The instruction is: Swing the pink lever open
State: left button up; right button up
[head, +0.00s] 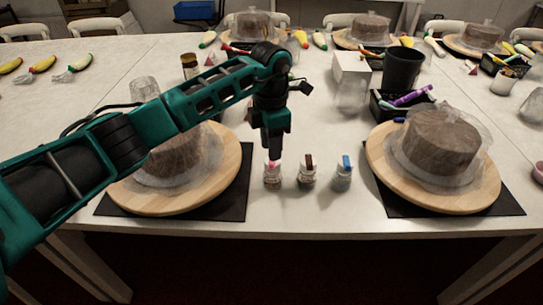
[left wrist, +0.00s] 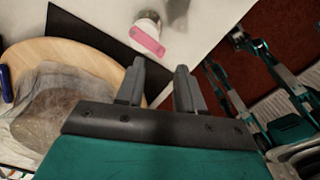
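The pink lever (head: 273,163) sits on top of a small clear jar (head: 272,179), the leftmost of three in a row near the table's front edge. In the left wrist view the lever (left wrist: 148,41) is a flat pink bar beside the jar's pale round body (left wrist: 149,17). My left gripper (head: 272,153) points down just above the pink lever, partly hiding it in the head view. In the left wrist view its two fingers (left wrist: 156,75) are apart with nothing between them; the lever lies beyond their tips.
Jars with a brown top (head: 308,170) and a blue top (head: 342,173) stand to the right. Cakes under clear film sit on wooden turntables, left (head: 225,192) and right (head: 477,193). A black cup (head: 402,68) and a black basket (head: 384,110) stand farther back. The table between the turntables is mostly clear.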

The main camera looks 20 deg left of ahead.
aim_at(272, 164)
pick_arm(q)
jog(key=shift+f, duration=2.15)
jog(key=shift+c, duration=0.2)
grip_shut()
